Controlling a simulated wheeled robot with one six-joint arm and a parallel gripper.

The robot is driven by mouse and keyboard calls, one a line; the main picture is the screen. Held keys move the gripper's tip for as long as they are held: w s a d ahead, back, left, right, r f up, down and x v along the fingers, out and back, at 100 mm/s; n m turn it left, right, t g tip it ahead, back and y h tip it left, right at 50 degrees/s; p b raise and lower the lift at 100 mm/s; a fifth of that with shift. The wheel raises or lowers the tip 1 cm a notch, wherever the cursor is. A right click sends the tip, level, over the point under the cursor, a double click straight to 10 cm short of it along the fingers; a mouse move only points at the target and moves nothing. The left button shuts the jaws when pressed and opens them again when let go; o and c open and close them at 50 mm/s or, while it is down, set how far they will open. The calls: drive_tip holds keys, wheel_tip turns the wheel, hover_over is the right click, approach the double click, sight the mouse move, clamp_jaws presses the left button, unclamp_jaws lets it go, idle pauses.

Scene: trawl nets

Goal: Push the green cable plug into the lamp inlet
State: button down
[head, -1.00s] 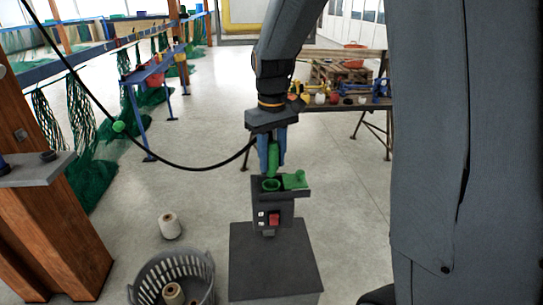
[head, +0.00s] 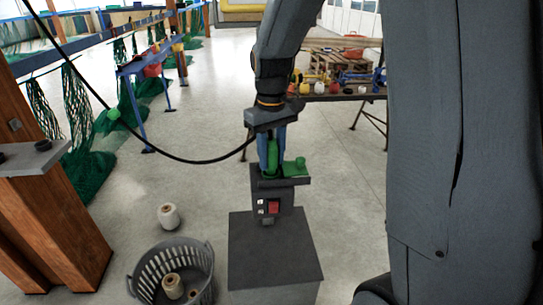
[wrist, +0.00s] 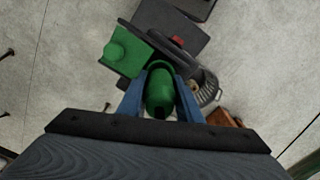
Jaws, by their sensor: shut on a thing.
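The green cable plug (head: 272,153) is upright between the blue fingers of my gripper (head: 272,158), which is shut on it. The plug also shows in the wrist view (wrist: 160,92). The lamp inlet (wrist: 157,65) is a green ring on top of a dark grey switch box (head: 271,203); in the head view the fingers and plug mostly hide it. The plug's lower end is at the inlet; I cannot tell whether it is inside. A green square lid (head: 295,168) lies open to the right of the inlet. It shows at upper left in the wrist view (wrist: 122,52).
The box stands on a grey pedestal (head: 275,255). A black cable (head: 190,161) sags off to the left. A grey basket (head: 140,278) with spools and a white spool (head: 168,215) are on the floor at left. A wooden post (head: 50,225) stands further left.

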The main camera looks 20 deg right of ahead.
drive_tip(key=shift+f, duration=0.6)
